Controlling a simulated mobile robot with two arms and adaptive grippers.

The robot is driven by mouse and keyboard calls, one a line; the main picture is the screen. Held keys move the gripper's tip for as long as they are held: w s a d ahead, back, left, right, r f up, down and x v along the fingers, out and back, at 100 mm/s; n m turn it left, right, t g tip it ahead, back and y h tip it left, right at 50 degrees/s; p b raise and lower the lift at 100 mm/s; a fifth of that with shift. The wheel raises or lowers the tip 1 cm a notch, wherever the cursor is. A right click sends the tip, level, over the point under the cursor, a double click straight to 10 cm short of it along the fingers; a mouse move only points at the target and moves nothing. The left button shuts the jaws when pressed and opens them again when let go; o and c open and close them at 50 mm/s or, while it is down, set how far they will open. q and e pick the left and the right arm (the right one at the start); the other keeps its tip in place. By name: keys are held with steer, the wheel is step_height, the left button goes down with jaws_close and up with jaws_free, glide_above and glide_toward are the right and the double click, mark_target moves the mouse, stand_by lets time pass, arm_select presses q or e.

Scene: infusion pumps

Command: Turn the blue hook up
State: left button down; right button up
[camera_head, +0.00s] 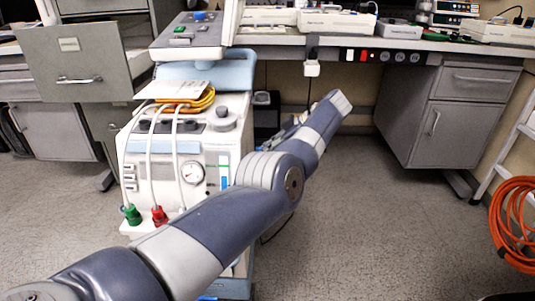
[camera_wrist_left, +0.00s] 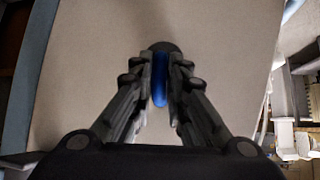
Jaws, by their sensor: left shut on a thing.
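In the left wrist view, the blue hook (camera_wrist_left: 159,88) is a narrow, rounded blue piece between my left gripper's fingers. My left gripper (camera_wrist_left: 160,72) is shut on it, with a finger on each side. A dark rounded part shows at the hook's far end, close to the fingertips. A broad beige panel (camera_wrist_left: 85,70) lies behind the gripper. In the head view my left arm reaches from the lower left past the white medical machine (camera_head: 138,165). The hook and the gripping fingers cannot be made out there. My right gripper is in neither view.
A workbench (camera_head: 340,40) with several devices runs along the back. A grey drawer cabinet (camera_head: 440,115) stands at right. An orange hose coil (camera_head: 503,225) hangs at the right edge. The open drawer (camera_head: 75,65) juts out at left. Floor between machine and cabinet is clear.

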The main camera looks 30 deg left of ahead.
arm_select(q)
steer(key=c, duration=1.6)
jaws_free()
steer(key=shift+r, duration=0.1)
step_height(320, 180, up, 10)
steer(key=shift+f, duration=0.2)
